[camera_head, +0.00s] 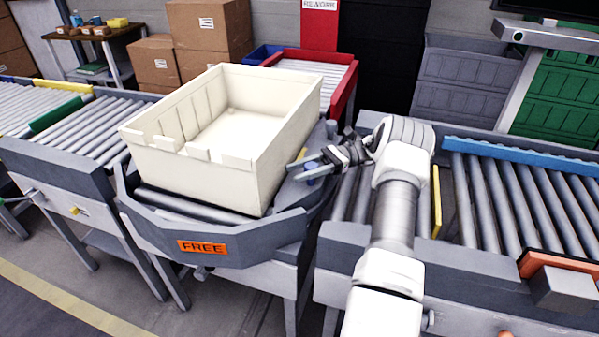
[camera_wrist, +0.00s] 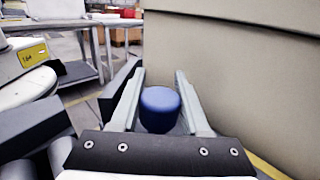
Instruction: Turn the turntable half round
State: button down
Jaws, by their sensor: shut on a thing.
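The turntable (camera_head: 225,259) is a grey, angular-framed section with an orange FREE label, standing between two roller conveyors. A cream open crate (camera_head: 270,155) sits on it, apparently empty. It is turned at an angle to the conveyors, and its wall fills the right of the wrist view (camera_wrist: 240,80). My gripper (camera_head: 302,171) is at the turntable's right side, close beside the crate. In the wrist view its fingers (camera_wrist: 160,105) are on both sides of a blue round knob (camera_wrist: 160,108), shut on it. The knob's lower part is hidden.
Roller conveyors stand at left (camera_head: 100,113) and right (camera_head: 480,195). A blue rail (camera_head: 520,153) edges the right one, with an orange stop (camera_head: 558,263) in front. A red-sided conveyor (camera_head: 345,95) lies behind. Cardboard boxes (camera_head: 205,25) are stacked at the back.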

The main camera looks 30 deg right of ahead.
aim_at(317, 165)
jog(key=shift+c, duration=1.9)
grip_release()
jog(key=shift+d, duration=0.1)
jog(key=shift+s+d+f, duration=0.1)
jog(key=shift+d+f, duration=0.05)
jog(key=shift+d, duration=1.1)
jog(key=shift+s+d, duration=0.1)
jog(key=shift+d, duration=1.25)
jog(key=shift+f+b, duration=0.15)
jog(key=shift+b, duration=0.35)
jog(key=shift+d+b, duration=0.2)
jog(key=shift+b, duration=0.4)
jog(key=shift+d+b, duration=0.75)
jog(key=shift+b, duration=0.25)
jog(key=shift+d+r, duration=0.1)
jog(key=shift+r, duration=0.1)
